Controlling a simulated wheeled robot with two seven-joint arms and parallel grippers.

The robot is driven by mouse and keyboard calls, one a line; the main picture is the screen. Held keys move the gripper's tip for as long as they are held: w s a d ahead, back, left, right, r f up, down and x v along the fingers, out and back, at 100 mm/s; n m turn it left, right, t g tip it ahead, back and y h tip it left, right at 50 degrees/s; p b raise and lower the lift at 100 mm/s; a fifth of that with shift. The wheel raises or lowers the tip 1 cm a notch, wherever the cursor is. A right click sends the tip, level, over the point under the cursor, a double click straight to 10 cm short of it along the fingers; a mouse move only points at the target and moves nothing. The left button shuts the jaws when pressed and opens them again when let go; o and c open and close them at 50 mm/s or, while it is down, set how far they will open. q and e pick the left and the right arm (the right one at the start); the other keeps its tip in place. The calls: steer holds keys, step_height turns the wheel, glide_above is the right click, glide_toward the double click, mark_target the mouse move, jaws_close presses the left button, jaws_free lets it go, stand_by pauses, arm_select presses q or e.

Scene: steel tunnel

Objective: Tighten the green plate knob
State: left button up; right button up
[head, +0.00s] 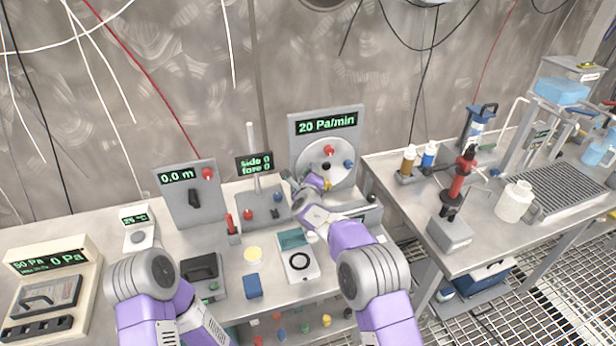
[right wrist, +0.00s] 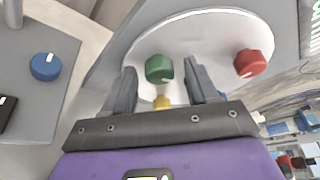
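The round white plate (head: 340,172) stands on an upright grey panel below a "20 Pa/min" display. The green knob (right wrist: 159,68) is on this plate in the right wrist view; in the head view my right gripper seems to hide it. My right gripper (head: 320,184) is at the lower left of the plate. In the right wrist view my right gripper (right wrist: 161,66) is open, with its fingertips to either side of the green knob and visible gaps between. My left arm is low at the left in the head view, its gripper out of sight.
A red knob (right wrist: 253,62) and a yellow knob (right wrist: 162,102) share the plate, close to the green one. A blue knob (right wrist: 46,66) sits on a neighbouring grey box. The bench holds a "0.0 m" panel (head: 182,213) and a blue block (head: 253,286).

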steer(key=c, duration=1)
steer(key=shift+w+d+m+g+y+b, duration=0.1)
steer(key=shift+m+g+y+b, duration=0.3)
steer(key=shift+m+y, duration=1.65)
steer(key=shift+s+d+m+g+y+b, duration=0.1)
steer(key=shift+m+g+y, duration=0.75)
steer(key=shift+m, duration=2.1)
steer(key=shift+w+d+m+g+y+b, duration=0.1)
steer(key=shift+m+g+y+b, duration=0.2)
steer(key=shift+m+y, duration=1.8)
steer(key=shift+m+h, duration=0.3)
steer(key=shift+m, duration=0.3)
